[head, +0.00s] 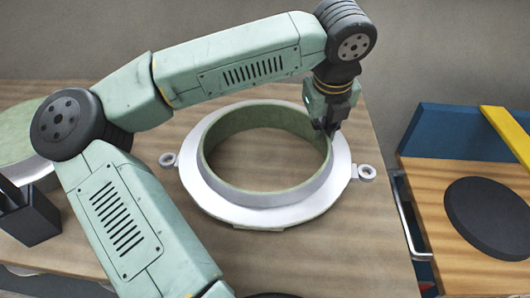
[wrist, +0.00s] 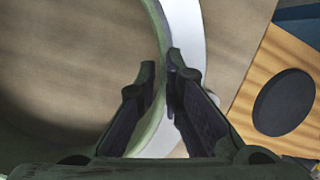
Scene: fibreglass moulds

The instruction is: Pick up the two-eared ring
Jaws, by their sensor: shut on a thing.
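The two-eared ring (head: 272,215) is a white flanged ring with a raised wall that is green inside. It has a small looped ear on its left and another on its right. It lies on or just over the wooden table; I cannot tell whether there is a gap. My gripper (head: 329,127) points down at the far right part of the wall. In the wrist view my gripper (wrist: 165,85) has one finger on each side of the ring's wall (wrist: 157,30), shut on it. The finger hides a short piece of the rim.
The wooden table (head: 375,240) is bare around the ring's front. A dark block-like holder (head: 30,218) and another green-and-white round part (head: 22,130) stand at the left. At the right, past a gap, a blue-backed wooden surface carries a black disc (head: 490,216) and a yellow bar (head: 506,132).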

